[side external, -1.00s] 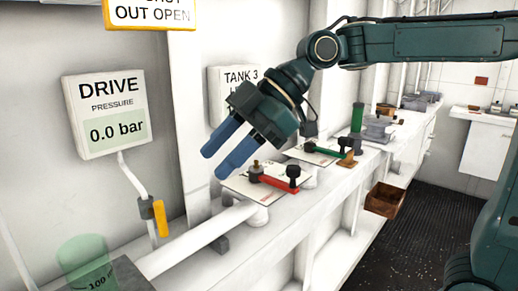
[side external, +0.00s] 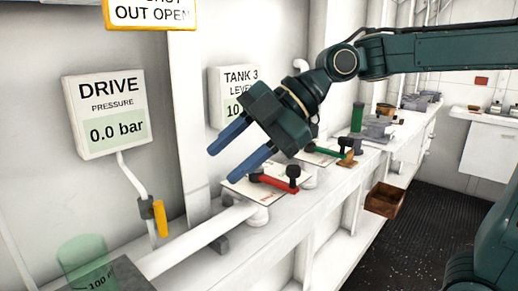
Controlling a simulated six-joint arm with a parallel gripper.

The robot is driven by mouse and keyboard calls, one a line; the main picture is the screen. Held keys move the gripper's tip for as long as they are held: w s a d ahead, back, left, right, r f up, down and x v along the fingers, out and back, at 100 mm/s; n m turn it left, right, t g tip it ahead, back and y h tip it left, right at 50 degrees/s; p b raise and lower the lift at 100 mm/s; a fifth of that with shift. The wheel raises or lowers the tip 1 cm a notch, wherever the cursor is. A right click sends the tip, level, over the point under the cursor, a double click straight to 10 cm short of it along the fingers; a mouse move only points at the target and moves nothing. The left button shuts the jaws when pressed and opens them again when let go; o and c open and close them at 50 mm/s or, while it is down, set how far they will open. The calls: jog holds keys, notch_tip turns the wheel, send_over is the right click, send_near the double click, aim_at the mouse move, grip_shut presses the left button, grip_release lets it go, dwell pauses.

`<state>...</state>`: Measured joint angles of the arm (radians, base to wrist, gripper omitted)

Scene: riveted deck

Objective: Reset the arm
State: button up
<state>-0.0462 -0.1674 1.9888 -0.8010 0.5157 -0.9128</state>
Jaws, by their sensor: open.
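My gripper (side external: 239,157) is dark green with two blue fingers. The fingers are apart with nothing between them. It hangs in the air over the white bench, pointing down and to the left. The valve with a red lever (side external: 274,180) sits on a white plate below and to the right of the fingertips, apart from them. A second valve with a green lever (side external: 328,152) stands farther back, partly behind my gripper's body.
A drive pressure panel (side external: 104,115) reading 0.0 bar is on the left wall. A tank 3 level panel (side external: 236,85) is partly covered by my gripper. A yellow handle (side external: 160,217) hangs at left. A brown open box (side external: 386,200) sits at the lower right.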

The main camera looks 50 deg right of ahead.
jog(key=s+d+f+m+h, duration=0.4)
jog(key=s+d+f+m, duration=0.1)
jog(key=s+d+m, duration=0.3)
jog(key=s+d+f+m+h, duration=0.4)
jog(key=s+d+f+m, duration=0.2)
jog(key=s+d+m, duration=0.2)
jog(key=d+m, duration=0.2)
jog(key=m, duration=0.1)
jog(key=shift+s+d, duration=0.25)
jog(key=shift+s, duration=0.1)
